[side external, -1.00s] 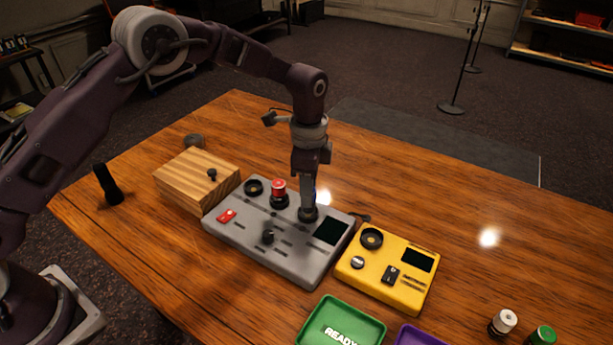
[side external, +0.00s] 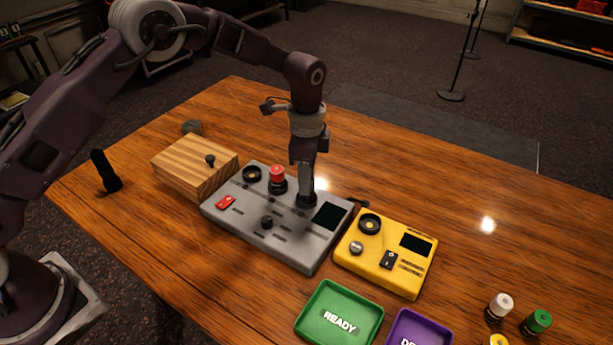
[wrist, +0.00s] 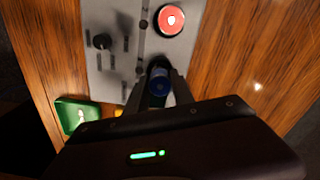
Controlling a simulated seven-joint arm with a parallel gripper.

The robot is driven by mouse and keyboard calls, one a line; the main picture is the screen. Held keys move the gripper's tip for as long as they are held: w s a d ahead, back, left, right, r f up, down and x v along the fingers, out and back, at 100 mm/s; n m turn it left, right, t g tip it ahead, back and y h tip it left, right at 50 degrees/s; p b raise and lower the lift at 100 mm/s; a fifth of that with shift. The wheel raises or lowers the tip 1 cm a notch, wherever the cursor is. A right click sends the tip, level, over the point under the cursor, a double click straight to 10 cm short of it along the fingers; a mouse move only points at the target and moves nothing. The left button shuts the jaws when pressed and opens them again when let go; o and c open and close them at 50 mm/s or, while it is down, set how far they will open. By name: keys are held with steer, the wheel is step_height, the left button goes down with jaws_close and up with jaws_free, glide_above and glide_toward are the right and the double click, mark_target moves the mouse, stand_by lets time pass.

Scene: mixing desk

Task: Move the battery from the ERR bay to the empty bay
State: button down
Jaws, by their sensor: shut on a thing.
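The grey console (side external: 275,248) lies on the wooden table. Along its back edge are an empty round bay (side external: 252,174) at the left, a bay with a red battery (side external: 277,175) in the middle, and a third bay (side external: 307,200) at the right. My gripper (side external: 306,192) points straight down at the right bay. In the wrist view its fingers (wrist: 159,88) are shut on a blue-topped battery (wrist: 158,86). The battery's lower part is hidden, so I cannot tell whether it is still seated. No ERR label is readable; the console's screen (side external: 328,215) looks dark.
A yellow device (side external: 385,280) with an empty round bay (side external: 370,224) stands right of the console. A wooden box (side external: 195,165) is at the left. A green READY tray (side external: 340,315), a purple tray (side external: 418,328) and white (side external: 499,307) and green (side external: 537,322) batteries are in front.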

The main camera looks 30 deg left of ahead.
steer(key=shift+f, duration=0.65)
stand_by(0.3)
steer(key=c, duration=1.4)
jaws_free()
steer(key=shift+o, duration=0.2)
steer(key=shift+r, duration=5.55)
